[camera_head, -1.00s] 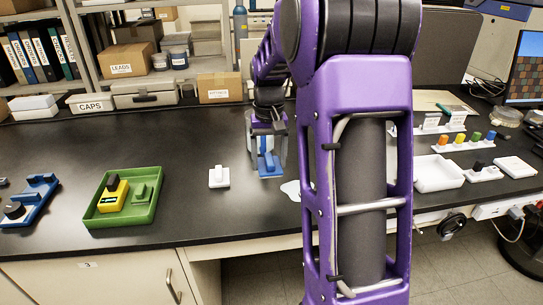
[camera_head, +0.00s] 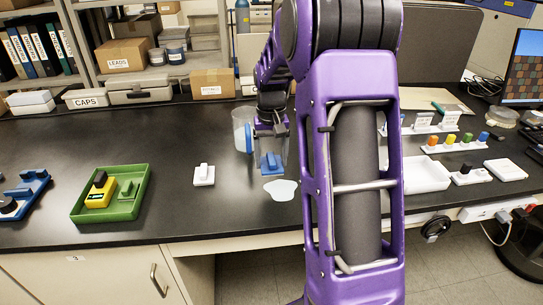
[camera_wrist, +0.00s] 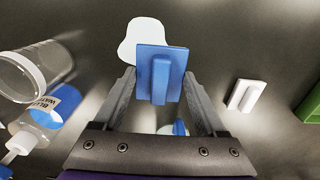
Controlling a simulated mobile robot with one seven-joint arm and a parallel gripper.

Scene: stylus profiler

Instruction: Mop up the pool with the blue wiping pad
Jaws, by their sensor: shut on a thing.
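The pool (camera_head: 280,189) is a pale patch on the black bench. It also shows in the wrist view (camera_wrist: 143,35). The blue wiping pad (camera_head: 271,162) is a flat square with a raised grip, and in the wrist view (camera_wrist: 173,68) it covers the pool's lower right edge. In the head view the pad is just behind the pool and looks a little above the bench. My gripper (camera_wrist: 160,88) is shut on the pad's grip. The pad's underside is hidden.
A clear vessel (camera_head: 240,128) stands close left of my gripper; a bottle with a blue part (camera_wrist: 45,125) shows beside it in the wrist view. A white block with a grip (camera_head: 204,175) and a green tray (camera_head: 105,212) lie left. A white tray (camera_head: 430,175) is right.

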